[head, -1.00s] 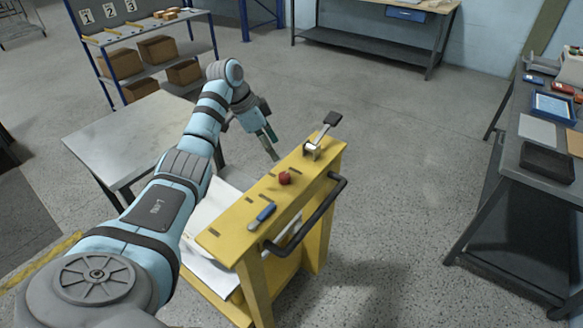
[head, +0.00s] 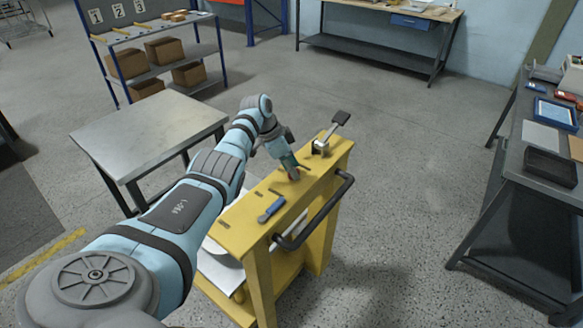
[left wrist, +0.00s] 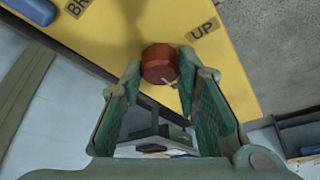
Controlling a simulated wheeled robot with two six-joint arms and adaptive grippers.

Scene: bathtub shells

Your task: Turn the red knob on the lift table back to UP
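The red knob (head: 294,174) is on the yellow top panel of the lift table (head: 236,238). In the left wrist view the knob (left wrist: 158,62) sits between the tips of my left gripper (left wrist: 160,66). The green fingers are apart, one on each side of the knob; I cannot tell whether either touches it. A pale mark on the knob points to the lower right in that view. The UP label (left wrist: 203,28) lies to the knob's upper right. In the head view my left gripper (head: 291,168) partly covers the knob. My right gripper is not in view.
A blue-handled control (head: 272,208) and a black-ended lever (head: 340,119) sit on the same panel. A black handle bar (head: 318,212) runs along its side. A grey table (head: 150,130) stands to the left, and a workbench (head: 545,165) to the right.

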